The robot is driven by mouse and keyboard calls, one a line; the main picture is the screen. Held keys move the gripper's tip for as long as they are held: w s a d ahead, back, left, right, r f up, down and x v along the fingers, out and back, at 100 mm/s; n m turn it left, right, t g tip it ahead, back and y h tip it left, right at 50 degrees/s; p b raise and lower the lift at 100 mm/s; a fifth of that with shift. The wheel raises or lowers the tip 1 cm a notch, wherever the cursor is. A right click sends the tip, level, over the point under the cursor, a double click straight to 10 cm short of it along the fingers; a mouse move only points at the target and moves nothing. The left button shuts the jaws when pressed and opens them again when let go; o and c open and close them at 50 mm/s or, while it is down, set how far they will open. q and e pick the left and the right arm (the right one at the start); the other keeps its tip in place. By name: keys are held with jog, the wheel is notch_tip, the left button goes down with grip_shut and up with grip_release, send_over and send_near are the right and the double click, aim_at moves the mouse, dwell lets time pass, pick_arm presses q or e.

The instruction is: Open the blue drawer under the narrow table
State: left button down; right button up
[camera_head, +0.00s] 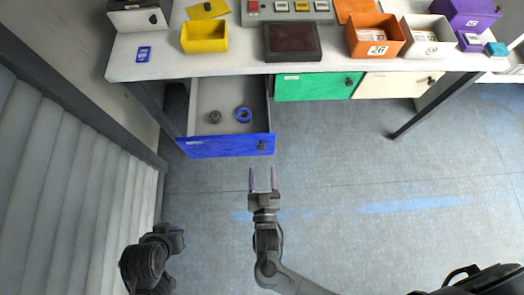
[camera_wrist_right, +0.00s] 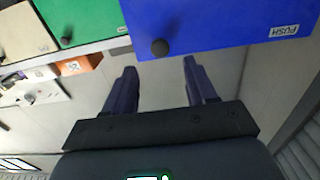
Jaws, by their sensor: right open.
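The blue drawer (camera_head: 226,146) is pulled out from under the narrow table (camera_head: 230,66), its inside showing. Its dark knob (camera_head: 263,145) sits near the right end of the blue front. My right gripper (camera_head: 263,178) is open and empty, just in front of the knob and apart from it. In the right wrist view, the knob (camera_wrist_right: 159,47) on the blue front (camera_wrist_right: 230,25) lies beyond the gap between the two spread fingers (camera_wrist_right: 160,72). My left gripper (camera_head: 175,238) is low on the left, away from the drawer; its fingers do not show clearly.
A dark ring (camera_head: 215,117) and a blue ring (camera_head: 243,115) lie inside the drawer. A green drawer (camera_head: 312,87) and a cream drawer (camera_head: 390,84) are shut to its right. Bins stand on the table. A ribbed wall (camera_head: 60,190) borders the left; the floor (camera_head: 380,170) in front is clear.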

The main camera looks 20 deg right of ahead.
jog(key=v, duration=0.4)
dwell(0.4)
